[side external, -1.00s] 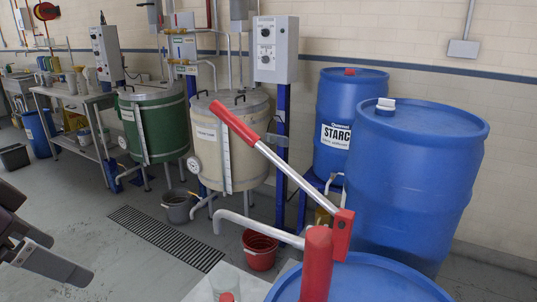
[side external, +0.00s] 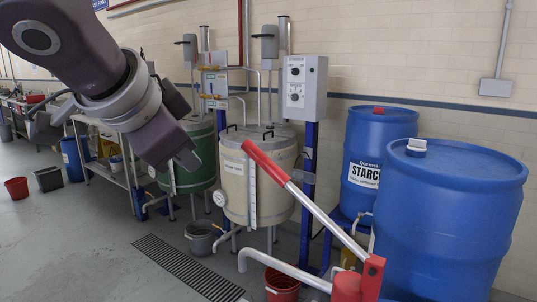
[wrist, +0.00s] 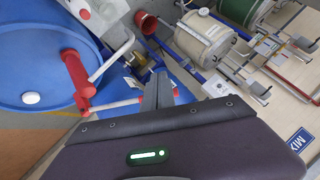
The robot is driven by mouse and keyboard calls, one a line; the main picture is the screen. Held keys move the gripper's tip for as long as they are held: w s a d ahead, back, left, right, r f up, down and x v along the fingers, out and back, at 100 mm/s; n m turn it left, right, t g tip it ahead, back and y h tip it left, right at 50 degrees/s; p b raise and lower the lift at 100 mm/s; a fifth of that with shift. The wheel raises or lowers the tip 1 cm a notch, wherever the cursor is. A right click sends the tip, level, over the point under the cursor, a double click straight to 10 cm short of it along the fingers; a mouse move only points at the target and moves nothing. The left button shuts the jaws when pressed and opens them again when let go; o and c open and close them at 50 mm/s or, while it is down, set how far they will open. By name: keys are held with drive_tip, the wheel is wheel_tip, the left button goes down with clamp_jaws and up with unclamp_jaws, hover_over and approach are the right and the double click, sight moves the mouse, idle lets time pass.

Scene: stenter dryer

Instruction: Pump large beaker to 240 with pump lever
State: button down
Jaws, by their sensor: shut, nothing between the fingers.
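The pump lever (side external: 315,210) is a pale rod with a red grip, slanting up and left from the red pump head (side external: 360,285) at the bottom right. My gripper (side external: 186,163) is shut and empty, left of the red grip in the side view. In the wrist view my fingers (wrist: 159,80) overlap the lever's red end, so I cannot tell whether they touch. The pump body (wrist: 76,72) and its curved pale spout (wrist: 113,62) also show there.
Blue drums (side external: 450,215) stand at the right, one labelled starch (side external: 380,145). A cream tank (side external: 262,190) and a green tank (side external: 195,155) stand behind. A red bucket (side external: 281,284) sits near the spout. Open floor with a drain grate (side external: 185,265) lies at the left.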

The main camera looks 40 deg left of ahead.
drive_tip(key=w+d+r+t, duration=0.3)
drive_tip(key=d+r, duration=0.3)
drive_tip(key=d, duration=0.3)
drive_tip(key=shift+w, duration=0.55)
drive_tip(key=shift+r, duration=0.1)
drive_tip(key=s+a+f+x, duration=0.1)
drive_tip(key=f+x, duration=0.1)
drive_tip(key=x, duration=1.1)
drive_tip(key=shift+s+a, duration=0.25)
drive_tip(key=shift+s, duration=0.15)
drive_tip(key=shift+a+f, duration=0.1)
